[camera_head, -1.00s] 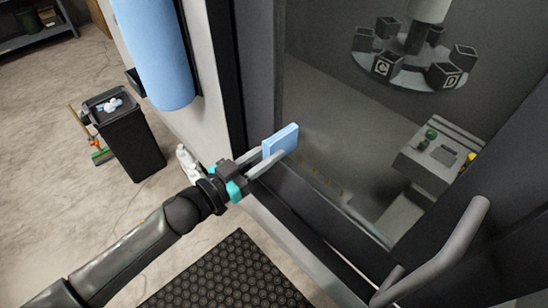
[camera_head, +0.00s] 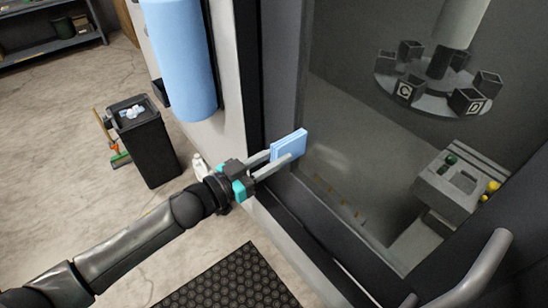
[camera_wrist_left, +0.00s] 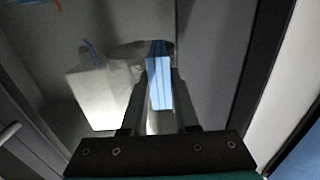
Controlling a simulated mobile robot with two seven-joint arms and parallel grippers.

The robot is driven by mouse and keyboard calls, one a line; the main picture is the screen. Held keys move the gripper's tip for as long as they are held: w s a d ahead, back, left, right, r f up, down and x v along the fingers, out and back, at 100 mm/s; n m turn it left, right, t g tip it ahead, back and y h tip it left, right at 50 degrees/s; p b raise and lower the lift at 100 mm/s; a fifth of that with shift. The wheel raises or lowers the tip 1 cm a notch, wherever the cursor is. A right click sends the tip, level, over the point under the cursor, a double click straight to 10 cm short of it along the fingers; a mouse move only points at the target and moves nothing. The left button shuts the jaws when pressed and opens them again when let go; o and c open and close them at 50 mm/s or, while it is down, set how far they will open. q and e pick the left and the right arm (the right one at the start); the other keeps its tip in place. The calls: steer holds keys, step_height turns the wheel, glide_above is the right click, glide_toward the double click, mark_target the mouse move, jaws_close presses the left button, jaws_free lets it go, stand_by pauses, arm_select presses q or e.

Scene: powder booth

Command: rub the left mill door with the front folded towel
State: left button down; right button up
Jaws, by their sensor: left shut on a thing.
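A light blue folded towel (camera_head: 288,145) is held upright between the fingers of my left gripper (camera_head: 278,158). The gripper is shut on it. The towel is in front of the left mill door, overlapping the dark frame (camera_head: 285,85) and the left edge of its window (camera_head: 345,125). I cannot tell whether it touches the door. In the left wrist view the towel (camera_wrist_left: 158,80) stands between the two fingers, with the window behind it. My right gripper is not in view.
A grey door handle (camera_head: 470,272) sticks out at the lower right. A blue roll (camera_head: 180,60) hangs left of the door. A black bin (camera_head: 146,145), a white bottle (camera_head: 198,166) and a black floor mat (camera_head: 228,283) are nearby. A tool carousel (camera_head: 430,95) shows behind the window.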

arm_select(q)
steer(key=shift+s+d, duration=4.3)
steer(key=shift+s, duration=1.55)
steer(key=shift+w+a+r+b, duration=0.1)
steer(key=shift+w+a+r, duration=0.15)
steer(key=shift+w+a, duration=1.5)
steer(key=shift+w+a+r+b, duration=0.1)
steer(key=shift+w+a+r, duration=0.1)
steer(key=shift+w+a, duration=1.5)
steer(key=shift+w+a+r+b, duration=0.2)
steer(key=shift+w+a, duration=0.7)
steer(key=shift+w, duration=1.65)
steer(key=shift+p+v, duration=0.4)
steer(key=shift+v, duration=2.65)
steer(key=shift+v, duration=1.5)
steer(key=shift+d, duration=0.15)
